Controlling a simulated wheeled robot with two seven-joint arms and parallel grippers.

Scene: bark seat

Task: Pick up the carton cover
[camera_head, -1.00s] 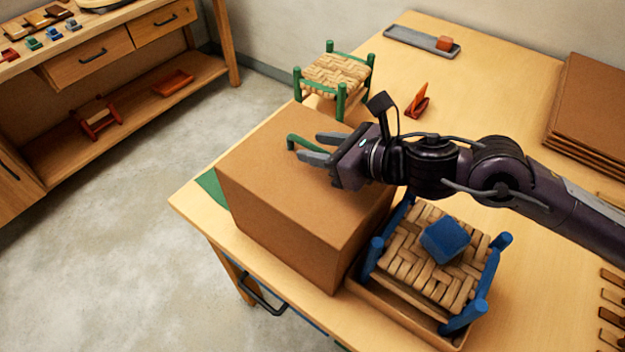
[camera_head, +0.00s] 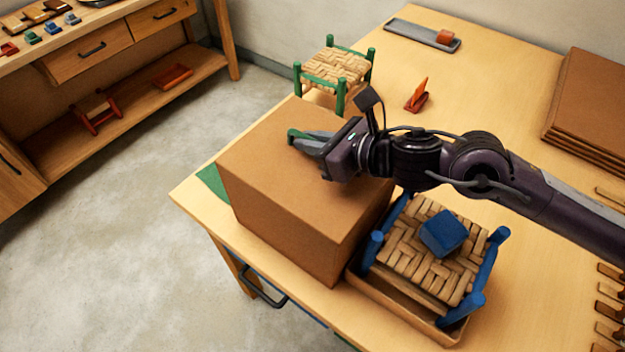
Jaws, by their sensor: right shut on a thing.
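The carton cover (camera_head: 275,165) is a large brown box shape, closed on top, standing on the table near its left front corner. A green handle (camera_head: 294,133) sits on its top face. My right gripper (camera_head: 308,142) comes in from the right over the cover and is shut on this handle; the fingers hide most of it. The cover appears to rest on the tabletop, and what is under it is hidden. My left gripper is not in view.
A small stool with blue posts (camera_head: 480,290) and a blue block (camera_head: 444,234) stands in a shallow tray right beside the cover. A green-posted stool (camera_head: 335,70) stands behind it. Brown sheets (camera_head: 590,110) are stacked at right. A grey tray (camera_head: 405,36) lies at the back.

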